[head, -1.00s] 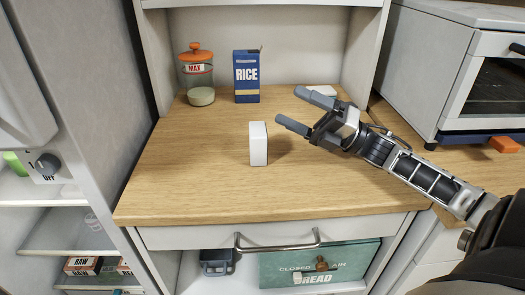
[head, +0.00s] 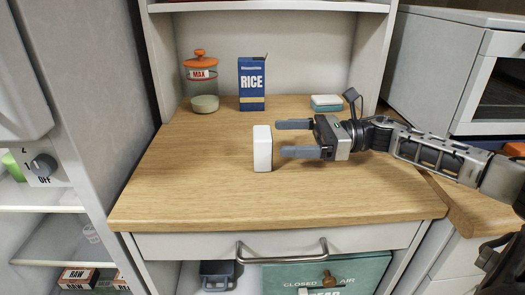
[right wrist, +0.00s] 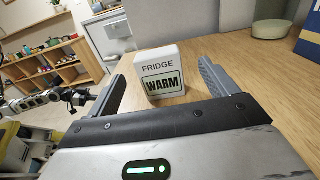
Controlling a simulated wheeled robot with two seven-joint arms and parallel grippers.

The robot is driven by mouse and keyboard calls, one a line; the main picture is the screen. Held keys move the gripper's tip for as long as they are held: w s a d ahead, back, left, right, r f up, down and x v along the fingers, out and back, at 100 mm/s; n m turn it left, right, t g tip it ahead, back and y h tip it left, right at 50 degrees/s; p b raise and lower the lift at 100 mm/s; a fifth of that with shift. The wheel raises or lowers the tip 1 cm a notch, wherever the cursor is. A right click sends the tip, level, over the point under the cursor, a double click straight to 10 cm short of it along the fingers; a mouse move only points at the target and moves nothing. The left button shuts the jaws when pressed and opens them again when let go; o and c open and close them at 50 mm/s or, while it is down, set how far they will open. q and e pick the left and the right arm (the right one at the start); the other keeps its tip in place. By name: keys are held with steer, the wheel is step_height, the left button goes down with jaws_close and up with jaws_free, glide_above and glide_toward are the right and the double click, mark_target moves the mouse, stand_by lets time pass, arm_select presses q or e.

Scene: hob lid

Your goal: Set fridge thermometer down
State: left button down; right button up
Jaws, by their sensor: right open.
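The fridge thermometer (head: 262,148) is a small white block standing upright on the wooden worktop. In the right wrist view its face (right wrist: 161,72) reads FRIDGE and WARM. My right gripper (head: 281,139) is open just to its right, fingers pointing left at it. In the right wrist view the thermometer shows between the two spread fingers, near their tips; I cannot tell whether either touches it. A dark arm, apparently my left, shows small at the left of the right wrist view; its gripper (right wrist: 84,97) is too small to read.
On the worktop (head: 190,190), an orange-lidded MAX jar (head: 201,80) and a blue RICE box (head: 251,83) stand at the back left. A teal and white container (head: 326,103) lies at the back right. The front is clear. An open fridge (head: 45,235) is at left.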

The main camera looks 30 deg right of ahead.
mark_target(262, 149)
steer(key=shift+f+p+x, duration=0.1)
steer(key=shift+p+x, duration=0.35)
steer(key=shift+x, duration=1.5)
steer(key=shift+f+p+x, duration=0.15)
steer(key=shift+p+x, duration=0.25)
steer(key=shift+x, duration=1.55)
steer(key=shift+s+a, duration=0.1)
steer(key=shift+s, duration=0.05)
steer(key=shift+c, duration=0.3)
steer(key=c, duration=1.1)
